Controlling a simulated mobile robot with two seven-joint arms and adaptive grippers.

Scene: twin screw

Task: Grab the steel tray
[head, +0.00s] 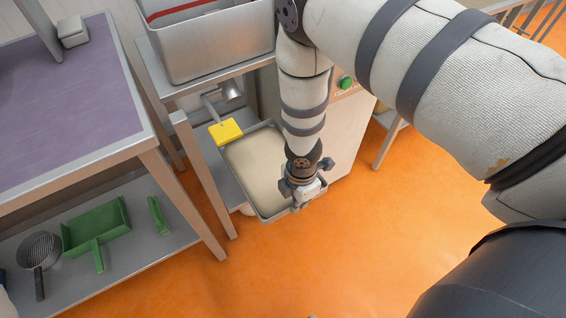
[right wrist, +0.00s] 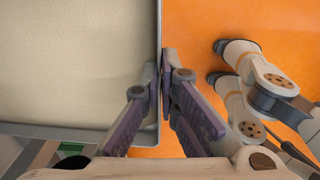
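The steel tray (head: 243,189) stands low under a machine in the head view, filled with a flat cream-coloured mass (head: 257,160). My right gripper (head: 302,200) is at the tray's near right edge. In the right wrist view, the tray's rim (right wrist: 159,28) runs between the two fingertips of my right gripper (right wrist: 160,82). One finger is on the inner side and one on the outer side, close together on the thin wall. The gripper looks shut on the rim. My left gripper is in neither view.
A yellow scraper-like piece (head: 225,131) hangs over the tray's far left corner. A grey bin (head: 215,45) sits above. A purple-topped table (head: 70,100) is at left, with green tools (head: 97,228) and a strainer (head: 39,251) on its lower shelf. Orange floor (head: 330,260) is clear in front.

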